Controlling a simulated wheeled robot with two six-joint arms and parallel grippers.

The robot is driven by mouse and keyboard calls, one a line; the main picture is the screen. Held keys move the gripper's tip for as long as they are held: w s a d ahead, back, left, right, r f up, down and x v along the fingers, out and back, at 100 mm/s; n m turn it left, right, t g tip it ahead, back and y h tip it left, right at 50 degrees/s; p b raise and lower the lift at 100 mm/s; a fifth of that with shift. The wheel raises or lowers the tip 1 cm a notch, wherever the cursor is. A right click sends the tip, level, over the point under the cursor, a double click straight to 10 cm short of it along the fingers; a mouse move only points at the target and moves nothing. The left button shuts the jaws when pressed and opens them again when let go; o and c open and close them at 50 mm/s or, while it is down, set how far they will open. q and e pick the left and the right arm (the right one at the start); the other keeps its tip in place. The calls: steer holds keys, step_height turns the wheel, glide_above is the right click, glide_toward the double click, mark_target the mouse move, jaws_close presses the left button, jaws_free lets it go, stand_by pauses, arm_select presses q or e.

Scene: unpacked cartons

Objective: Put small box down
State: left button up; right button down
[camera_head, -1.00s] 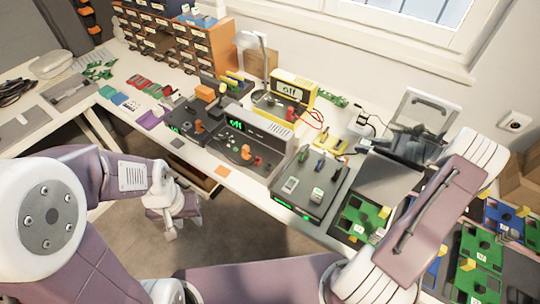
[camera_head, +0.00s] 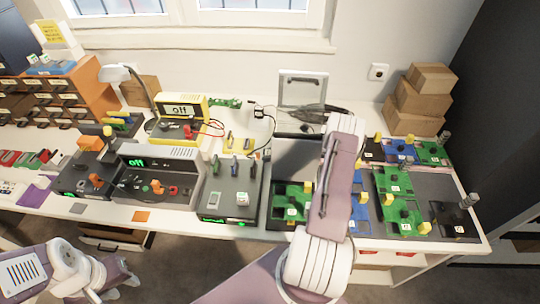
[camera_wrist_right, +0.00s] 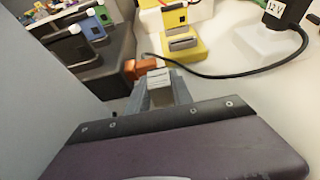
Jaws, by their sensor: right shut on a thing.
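In the right wrist view my right gripper (camera_wrist_right: 160,92) is shut on the small box (camera_wrist_right: 158,77), of which only a little pale part shows between the fingers. An orange thing (camera_wrist_right: 138,68) shows right beside it; I cannot tell whether it is part of the box. In the head view my right forearm reaches over the boards and hides most of the hand and the box. My left gripper (camera_head: 112,287) is low at the left, below the table's front edge, and its fingers are too unclear to judge.
A grey panel (camera_wrist_right: 40,110) stands close at the left in the wrist view. A yellow tool stand (camera_wrist_right: 185,45), a cable and a 12 V adapter (camera_wrist_right: 285,22) lie beyond the hand. Green boards (camera_head: 400,215) and stacked brown cartons (camera_head: 415,100) are at the right.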

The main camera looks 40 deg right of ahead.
steer(key=shift+d+f, duration=0.1)
steer(key=shift+f, duration=0.15)
steer(key=c, duration=1.1)
jaws_free()
steer(key=shift+c, duration=0.2)
